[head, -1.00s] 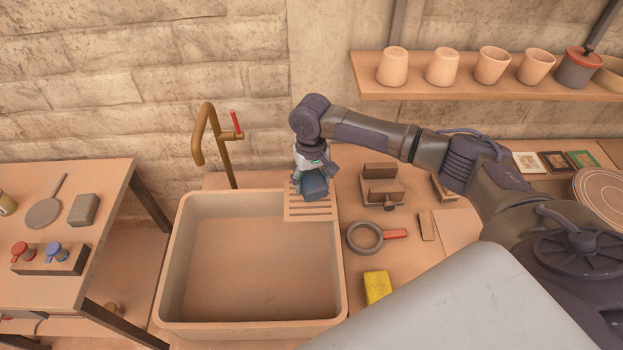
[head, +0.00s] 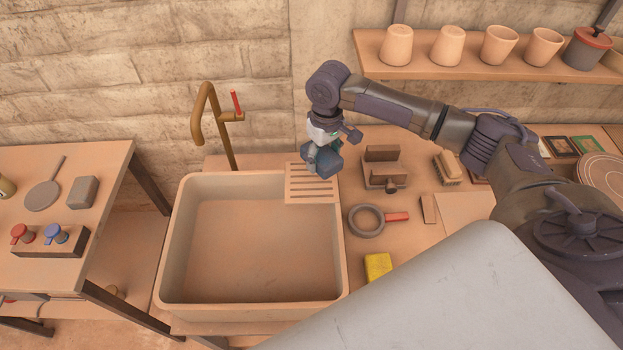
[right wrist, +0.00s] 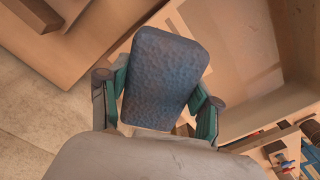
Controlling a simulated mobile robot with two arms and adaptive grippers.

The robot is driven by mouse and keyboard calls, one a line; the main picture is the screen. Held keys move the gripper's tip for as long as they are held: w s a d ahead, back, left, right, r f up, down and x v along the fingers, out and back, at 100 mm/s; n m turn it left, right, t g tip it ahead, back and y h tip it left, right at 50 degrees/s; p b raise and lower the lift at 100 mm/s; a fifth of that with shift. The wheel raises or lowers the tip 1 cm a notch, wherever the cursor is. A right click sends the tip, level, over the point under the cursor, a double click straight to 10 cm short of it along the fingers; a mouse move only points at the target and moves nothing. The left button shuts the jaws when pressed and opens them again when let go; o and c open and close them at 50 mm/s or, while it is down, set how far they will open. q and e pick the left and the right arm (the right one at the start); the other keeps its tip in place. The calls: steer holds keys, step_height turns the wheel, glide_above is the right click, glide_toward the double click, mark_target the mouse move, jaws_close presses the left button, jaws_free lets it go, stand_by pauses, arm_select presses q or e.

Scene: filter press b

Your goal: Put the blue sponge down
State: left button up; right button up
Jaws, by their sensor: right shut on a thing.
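My right gripper (head: 322,158) is shut on the blue sponge (head: 327,162), above the back right corner of the sink and its slatted drain rack (head: 310,190). In the right wrist view the dark blue, pitted sponge (right wrist: 165,78) sits between the two green-sided fingers of my right gripper (right wrist: 160,95). The sponge appears tilted and raised above the rack; the exact gap cannot be told. My left gripper is not in view.
The empty sink (head: 255,250) lies left of the rack, with a brass tap (head: 212,125) behind it. Right of it are a ring-shaped tool with a red handle (head: 368,220), a yellow sponge (head: 378,267) and a brown block stand (head: 384,170). A shelf (head: 480,72) holds cups.

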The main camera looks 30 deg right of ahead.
steer(key=s+d+r+n+b, duration=0.3)
steer(key=s+d+n+b, duration=0.3)
steer(key=n, duration=0.4)
steer(key=p, duration=0.2)
glide_above(315, 180)
steer(key=shift+n, duration=0.4)
step_height(315, 180, down, 6)
steer(key=shift+s+f, duration=0.15)
steer(key=shift+f, duration=0.1)
steer(key=shift+a+f, duration=0.1)
steer(key=shift+f, duration=0.15)
step_height(315, 180, down, 3)
steer(key=shift+f+p, duration=0.1)
steer(key=shift+p, duration=0.55)
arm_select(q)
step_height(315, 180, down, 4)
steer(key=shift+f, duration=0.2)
arm_select(e)
steer(key=shift+f, duration=0.35)
steer(key=shift+f, duration=0.1)
steer(key=o, duration=1)
